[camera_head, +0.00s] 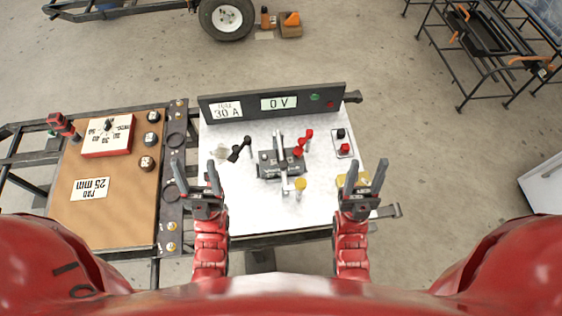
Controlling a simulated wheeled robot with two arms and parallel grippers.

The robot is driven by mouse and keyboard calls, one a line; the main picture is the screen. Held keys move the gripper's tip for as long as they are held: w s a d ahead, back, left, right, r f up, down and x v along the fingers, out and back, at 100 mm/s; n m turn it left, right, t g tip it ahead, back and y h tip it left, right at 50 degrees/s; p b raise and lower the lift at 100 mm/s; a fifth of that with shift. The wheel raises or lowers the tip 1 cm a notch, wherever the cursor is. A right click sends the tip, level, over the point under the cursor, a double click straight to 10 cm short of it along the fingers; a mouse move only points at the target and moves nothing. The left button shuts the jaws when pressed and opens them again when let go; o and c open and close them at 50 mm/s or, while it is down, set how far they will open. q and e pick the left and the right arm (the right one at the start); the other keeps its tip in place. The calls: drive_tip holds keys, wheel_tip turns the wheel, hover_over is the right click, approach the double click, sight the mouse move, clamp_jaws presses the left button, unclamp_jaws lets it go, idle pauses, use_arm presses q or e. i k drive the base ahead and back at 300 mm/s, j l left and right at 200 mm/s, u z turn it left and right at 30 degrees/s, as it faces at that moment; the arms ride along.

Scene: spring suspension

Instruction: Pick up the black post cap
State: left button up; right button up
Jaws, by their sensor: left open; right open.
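The black post cap (341,133) is a small dark piece on a light tray (343,155) at the right side of the pale work surface. A red cap (345,148) sits just in front of it on the same tray. My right gripper (366,177) is open and empty, in front of the tray and slightly right of it. My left gripper (196,180) is open and empty near the left edge of the pale surface, far from the cap.
A grey device (277,165) stands mid-surface, with a red clamp (303,143) and yellow-topped post (300,184) beside it. A black clamp (239,149) lies left. A dark display panel (278,103) runs along the back. A brown board (125,205) is at left.

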sight(341, 133)
drive_tip(key=l+u, duration=0.1)
drive_tip(key=u, duration=0.4)
drive_tip(key=l+u, duration=0.4)
drive_tip(key=l, duration=0.25)
drive_tip(key=k+l+u, duration=0.1)
drive_tip(key=l+u, duration=0.3)
drive_tip(key=l, duration=0.25)
drive_tip(key=k+l, duration=0.1)
drive_tip(key=l, duration=0.3)
drive_tip(key=k+l, duration=0.1)
drive_tip(key=l, duration=0.25)
drive_tip(key=k+l+u, duration=0.1)
drive_tip(key=l, duration=0.3)
